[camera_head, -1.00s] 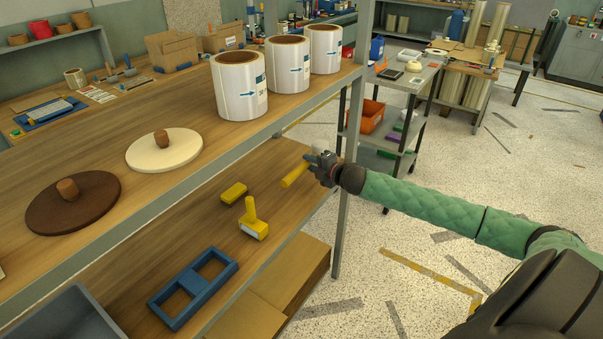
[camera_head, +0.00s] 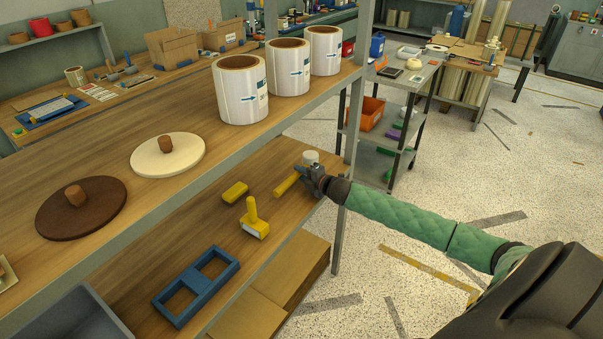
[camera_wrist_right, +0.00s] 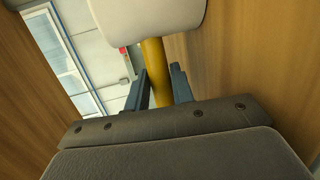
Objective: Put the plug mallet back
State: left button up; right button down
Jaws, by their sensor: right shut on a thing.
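The plug mallet has a yellow handle (camera_head: 286,184) and a white head (camera_head: 311,156). My right gripper (camera_head: 308,176) is shut on the handle near the head, over the right end of the lower wooden shelf. In the right wrist view, the white head (camera_wrist_right: 150,14) is at the top and the yellow handle (camera_wrist_right: 154,62) passes between the dark fingers (camera_wrist_right: 160,88). I cannot tell whether the mallet touches the shelf. My left gripper is not in view.
On the lower shelf are a yellow block (camera_head: 235,191), a yellow-and-white tool with an upright handle (camera_head: 253,218) and a blue two-opening frame (camera_head: 232,266). A grey post (camera_head: 345,215) stands close to my right gripper. White rolls (camera_head: 240,92) and round lids (camera_head: 168,155) are on the upper shelf.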

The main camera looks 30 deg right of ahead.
dwell(0.3)
jog(key=c, duration=1.5)
grip_release()
jog(key=shift+f, duration=0.1)
jog(key=o, duration=0.3)
